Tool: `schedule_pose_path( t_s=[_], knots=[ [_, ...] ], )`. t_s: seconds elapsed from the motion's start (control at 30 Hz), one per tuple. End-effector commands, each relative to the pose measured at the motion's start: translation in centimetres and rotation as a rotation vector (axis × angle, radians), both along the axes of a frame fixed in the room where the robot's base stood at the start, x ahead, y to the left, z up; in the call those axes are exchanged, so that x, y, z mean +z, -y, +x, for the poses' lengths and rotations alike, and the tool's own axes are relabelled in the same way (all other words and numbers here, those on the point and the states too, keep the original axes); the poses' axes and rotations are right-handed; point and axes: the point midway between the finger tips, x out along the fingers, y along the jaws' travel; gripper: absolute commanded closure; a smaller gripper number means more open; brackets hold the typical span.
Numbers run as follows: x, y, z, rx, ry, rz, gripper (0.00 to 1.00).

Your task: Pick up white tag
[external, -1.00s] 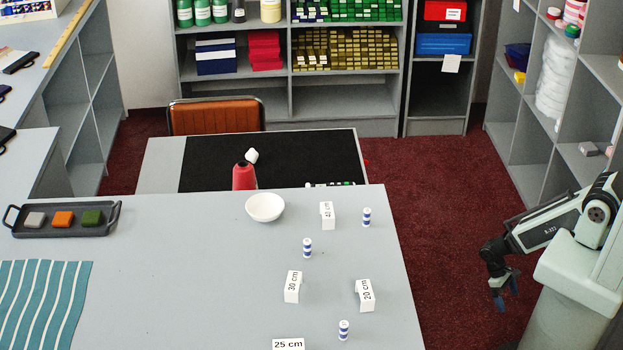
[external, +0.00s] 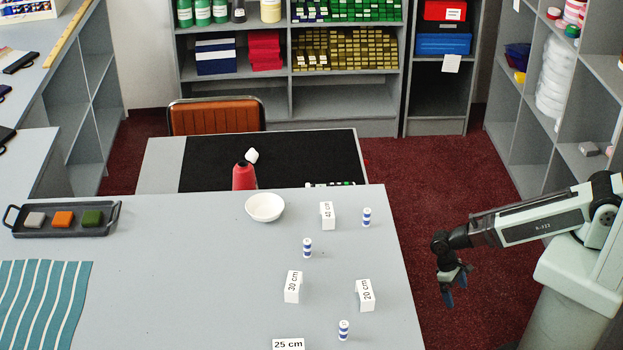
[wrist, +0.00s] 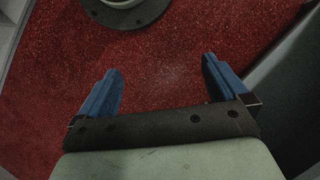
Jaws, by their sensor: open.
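Several white tags with black lettering stand on the grey counter (external: 180,300): a "30 cm" tag (external: 293,287), a "20 cm" tag (external: 365,295), a "25 cm" tag (external: 288,344) cut off by the bottom edge, and a farther tag (external: 327,215) whose number is hard to read. I cannot tell which one the task means. My gripper (external: 453,287) is open and empty, over the red floor to the right of the counter, apart from every tag. In the wrist view its blue fingers (wrist: 162,75) are spread, with only floor between them; no tag shows there.
Small blue-and-white striped cylinders (external: 307,248) stand among the tags. A white bowl (external: 265,207) sits at the counter's far edge, near a red bottle (external: 243,177). A dark tray (external: 62,232) with coloured blocks and a striped cloth (external: 40,305) lie left. The counter's middle is clear.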

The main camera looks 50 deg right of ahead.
Motion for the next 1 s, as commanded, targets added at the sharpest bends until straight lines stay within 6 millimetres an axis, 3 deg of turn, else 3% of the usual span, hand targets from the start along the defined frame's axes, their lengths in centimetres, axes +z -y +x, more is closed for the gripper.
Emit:
schedule_pose_path(
  t_s=[0.03, 0.23, 0.47, 0.77, 1.0],
  knots=[
    [1.1, -2.0, 0.7, 0.014, 0.013, 0.007, 0.0],
    [5.4, -9.1, 1.5, 0.051, 0.044, 0.031, 0.0],
    [11.0, -17.4, 0.4, 0.098, 0.068, 0.066, 0.0],
    [19.1, -27.6, -4.0, 0.169, 0.082, 0.118, 0.0],
    [25.9, -34.1, -9.6, 0.23, 0.08, 0.163, 0.0]
  ],
)
